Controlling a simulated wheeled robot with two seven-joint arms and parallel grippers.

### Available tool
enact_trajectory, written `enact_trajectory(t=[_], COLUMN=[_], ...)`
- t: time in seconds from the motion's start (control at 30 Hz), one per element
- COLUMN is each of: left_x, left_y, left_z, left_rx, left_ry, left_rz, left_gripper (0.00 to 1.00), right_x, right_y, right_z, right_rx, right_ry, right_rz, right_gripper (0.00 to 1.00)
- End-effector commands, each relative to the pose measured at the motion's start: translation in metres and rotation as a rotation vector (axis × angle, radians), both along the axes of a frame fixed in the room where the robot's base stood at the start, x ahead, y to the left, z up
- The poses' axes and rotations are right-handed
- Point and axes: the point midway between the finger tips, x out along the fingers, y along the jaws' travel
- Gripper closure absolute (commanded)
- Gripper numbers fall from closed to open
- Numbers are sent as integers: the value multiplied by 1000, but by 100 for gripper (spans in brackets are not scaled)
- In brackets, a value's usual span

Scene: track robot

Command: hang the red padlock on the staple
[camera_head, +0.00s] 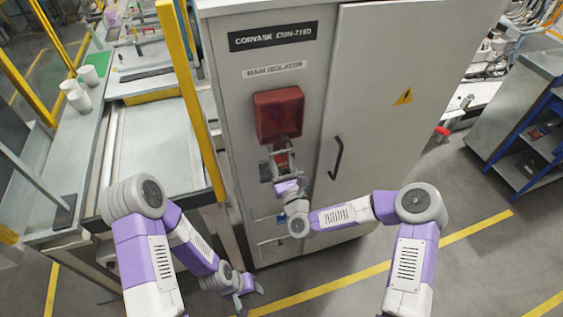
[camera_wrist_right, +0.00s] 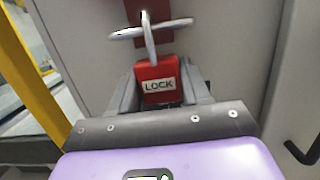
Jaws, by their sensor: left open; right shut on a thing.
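The red padlock (camera_wrist_right: 158,70), with a white LOCK label, is upright between the fingers of my right gripper (camera_wrist_right: 158,92) in the right wrist view. The gripper is shut on its body. Its silver shackle stands up and crosses a silver curved bar, seemingly the staple (camera_wrist_right: 178,25), in front of a red part. I cannot tell whether the shackle is threaded through it or only in front. In the head view my right gripper (camera_head: 281,165) is just below the red isolator box (camera_head: 279,112). My left gripper (camera_head: 248,290) is low and empty, open near the floor line.
The grey cabinet (camera_head: 372,100) has a black door handle (camera_head: 336,158) right of my right gripper. A yellow post (camera_head: 190,95) and a workbench (camera_head: 150,150) with white cups (camera_head: 80,98) stand on the left. A blue-framed shelf cart (camera_head: 525,130) is on the right.

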Motion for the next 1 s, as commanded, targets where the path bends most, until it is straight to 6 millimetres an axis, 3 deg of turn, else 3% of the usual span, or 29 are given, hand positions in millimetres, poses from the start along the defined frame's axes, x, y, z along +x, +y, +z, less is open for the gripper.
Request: enact_trajectory(t=[0.17,0.2,0.37,0.73,1.0], left_x=[0,0,0,0,0], left_y=[0,0,0,0,0], left_z=[0,0,0,-1,-9], left_rx=[0,0,0,0,0], left_ry=[0,0,0,0,0], left_rz=[0,0,0,0,0], left_gripper=[57,57,57,57,57], right_x=[0,0,0,-5,-44], right_y=[0,0,0,-2,-15], right_z=[1,1,1,-2,-11], right_rx=[0,0,0,1,0], right_ry=[-1,-1,-1,1,2], right_rz=[0,0,0,-1,0], right_gripper=[85,47,23,23,23])
